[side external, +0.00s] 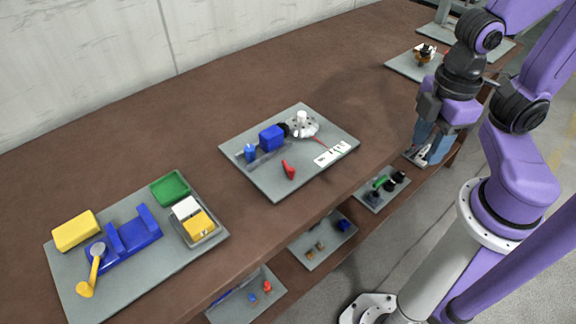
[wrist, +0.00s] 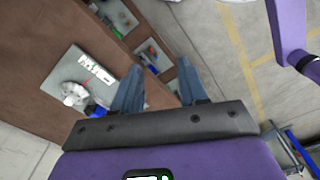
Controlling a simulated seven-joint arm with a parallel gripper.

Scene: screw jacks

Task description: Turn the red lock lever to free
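A small red lever (side external: 288,170) stands near the front edge of a grey board (side external: 262,182) in the middle of the brown bench. The same board (wrist: 62,68) shows at the left of the wrist view, where I cannot make out the lever clearly. My gripper (side external: 422,158) hangs beyond the bench's front edge, to the right of that board and well apart from the lever. In the wrist view its two blue-grey fingers stand wide apart with nothing between them (wrist: 160,80), so it is open and empty.
The board also carries a blue block (side external: 271,138), a white-and-grey round part (side external: 303,124) and a white marked plate (side external: 332,154). Another board at left holds a blue fixture (side external: 128,238) with a yellow handle (side external: 92,272). Lower shelves hold small boards (side external: 380,196).

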